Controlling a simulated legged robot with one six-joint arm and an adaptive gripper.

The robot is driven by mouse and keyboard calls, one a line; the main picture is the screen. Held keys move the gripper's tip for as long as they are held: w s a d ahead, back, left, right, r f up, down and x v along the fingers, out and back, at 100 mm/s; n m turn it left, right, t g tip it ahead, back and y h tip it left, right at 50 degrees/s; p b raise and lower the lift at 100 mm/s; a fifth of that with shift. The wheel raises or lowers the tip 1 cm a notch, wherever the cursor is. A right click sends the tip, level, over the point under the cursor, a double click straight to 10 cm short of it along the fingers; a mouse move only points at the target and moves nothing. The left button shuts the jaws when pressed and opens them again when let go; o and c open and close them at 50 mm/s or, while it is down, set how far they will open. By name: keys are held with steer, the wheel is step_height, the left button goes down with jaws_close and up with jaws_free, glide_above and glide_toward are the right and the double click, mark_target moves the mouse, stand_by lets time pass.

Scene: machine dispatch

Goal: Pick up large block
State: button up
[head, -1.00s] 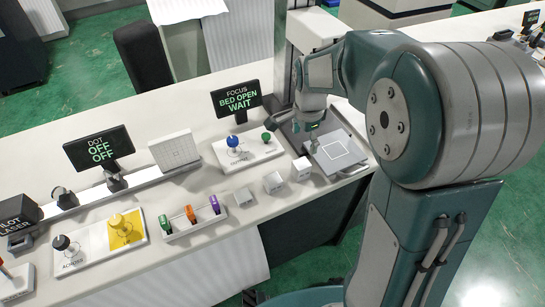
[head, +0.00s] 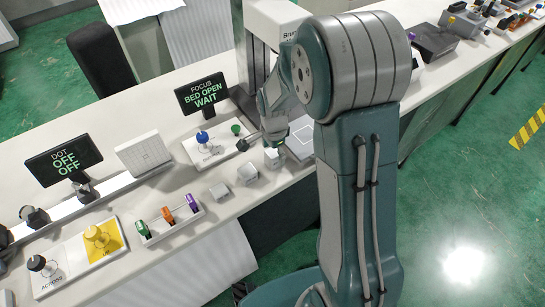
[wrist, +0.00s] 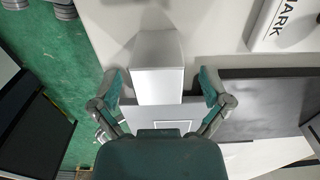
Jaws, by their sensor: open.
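Three pale blocks stand in a row along the bench's front edge in the head view. The rightmost, which appears the large block (head: 271,158), is partly hidden beneath my gripper (head: 274,144). The other two are a middle block (head: 247,173) and a left block (head: 219,192). In the wrist view, my gripper (wrist: 162,80) is open, with one finger on each side of a pale block (wrist: 157,72). Gaps show between the block and both fingers. The block's lower end is close to my palm; contact is not clear.
The machine's grey bed plate (head: 300,142) lies just right of the block. A control panel (head: 205,153) with blue and green knobs stands behind the blocks. A tray (head: 175,224) of coloured clips is to the left. The bench edge drops to green floor.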

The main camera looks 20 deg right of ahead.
steer(key=shift+d, duration=0.35)
steer(key=shift+a, duration=0.15)
steer(key=c, duration=0.9)
steer(key=shift+a, duration=0.15)
jaws_close()
steer(key=shift+a, duration=0.15)
